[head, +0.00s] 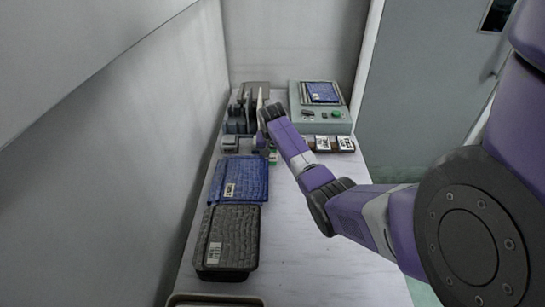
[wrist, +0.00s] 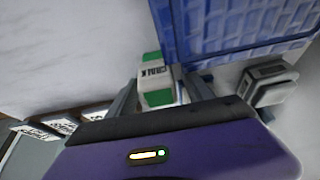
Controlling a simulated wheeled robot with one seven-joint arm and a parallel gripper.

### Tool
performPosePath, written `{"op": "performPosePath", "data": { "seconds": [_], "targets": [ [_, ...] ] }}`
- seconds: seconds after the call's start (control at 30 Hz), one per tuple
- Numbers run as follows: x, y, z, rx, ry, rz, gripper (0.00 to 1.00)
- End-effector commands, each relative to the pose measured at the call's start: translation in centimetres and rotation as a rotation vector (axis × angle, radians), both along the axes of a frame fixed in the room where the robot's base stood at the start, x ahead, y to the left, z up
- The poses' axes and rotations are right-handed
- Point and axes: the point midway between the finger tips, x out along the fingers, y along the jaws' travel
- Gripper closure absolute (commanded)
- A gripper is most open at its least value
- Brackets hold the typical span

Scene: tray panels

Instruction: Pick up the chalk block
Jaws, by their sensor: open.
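The chalk block (wrist: 154,72), white with green ends and the word CHALK on it, lies between the two fingers of my gripper (wrist: 157,84) in the wrist view. The fingers are apart, one on each side of the block. I cannot tell whether either finger touches it. In the head view a small green and white part of the chalk block (head: 273,156) shows below my gripper (head: 267,148), whose fingers are mostly hidden by my arm.
A blue woven tray (head: 240,182) lies close by and also shows in the wrist view (wrist: 235,30). A grey block (wrist: 267,82) sits right of my gripper. Labelled blocks (head: 322,143) lie right, before a green-grey console (head: 335,122). A dark tray (head: 230,240) lies nearer.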

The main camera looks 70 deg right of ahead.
Motion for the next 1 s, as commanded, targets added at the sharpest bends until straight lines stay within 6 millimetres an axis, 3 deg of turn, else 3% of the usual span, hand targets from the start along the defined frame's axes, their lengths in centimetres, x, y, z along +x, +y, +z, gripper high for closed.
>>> {"op": "performPosePath", "data": {
  "seconds": [0.07, 0.37, 0.77, 1.0],
  "targets": [
    [0.0, 0.0, 0.0, 0.000, 0.000, 0.000, 0.42],
    [0.0, 0.0, 0.0, 0.000, 0.000, 0.000, 1.00],
    [0.1, 0.0, 0.6, 0.000, -0.001, 0.000, 1.00],
    [0.1, 0.0, 3.5, -0.002, -0.003, 0.002, 1.00]
  ]
}}
